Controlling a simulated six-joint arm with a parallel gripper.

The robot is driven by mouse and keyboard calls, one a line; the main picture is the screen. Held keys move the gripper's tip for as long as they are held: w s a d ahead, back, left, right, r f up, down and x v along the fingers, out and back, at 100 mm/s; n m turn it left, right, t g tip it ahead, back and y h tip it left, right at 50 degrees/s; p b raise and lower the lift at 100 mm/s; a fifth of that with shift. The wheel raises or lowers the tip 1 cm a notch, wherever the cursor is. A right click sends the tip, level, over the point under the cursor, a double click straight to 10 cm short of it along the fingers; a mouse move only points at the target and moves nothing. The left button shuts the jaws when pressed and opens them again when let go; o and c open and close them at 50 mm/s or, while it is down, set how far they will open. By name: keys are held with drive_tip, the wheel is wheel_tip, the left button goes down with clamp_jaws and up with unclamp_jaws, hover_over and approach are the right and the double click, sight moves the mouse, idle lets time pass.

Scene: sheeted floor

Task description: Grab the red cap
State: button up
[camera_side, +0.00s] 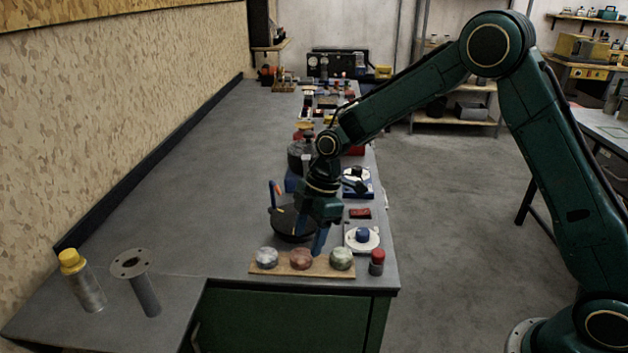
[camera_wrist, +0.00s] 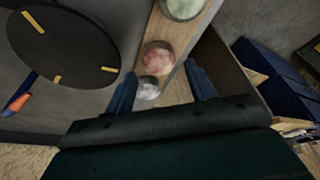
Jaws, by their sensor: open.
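A small dark cylinder with a red cap (camera_side: 377,254) stands upright at the table's front right corner in the side view. It sits just right of a wooden board and does not show in the wrist view. My gripper (camera_side: 311,238) is open and points down behind the board, to the left of the red cap and apart from it. In the wrist view my gripper (camera_wrist: 162,84) has its two blue fingers spread, with nothing held between them. A mottled reddish ball (camera_wrist: 157,57) and a pale grey ball (camera_wrist: 148,88) show in the gap.
The wooden board (camera_side: 278,269) carries grey, reddish and green balls. A dark round disc (camera_wrist: 62,46) lies beside it. A white plate with a blue knob (camera_side: 362,236) is behind the red cap. A yellow-capped cylinder (camera_side: 82,280) stands far left. The table's left side is mostly clear.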

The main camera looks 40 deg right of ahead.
sight(303, 252)
drive_tip(key=shift+x, duration=2.25)
drive_tip(key=shift+w, duration=0.15)
drive_tip(key=c, duration=0.8)
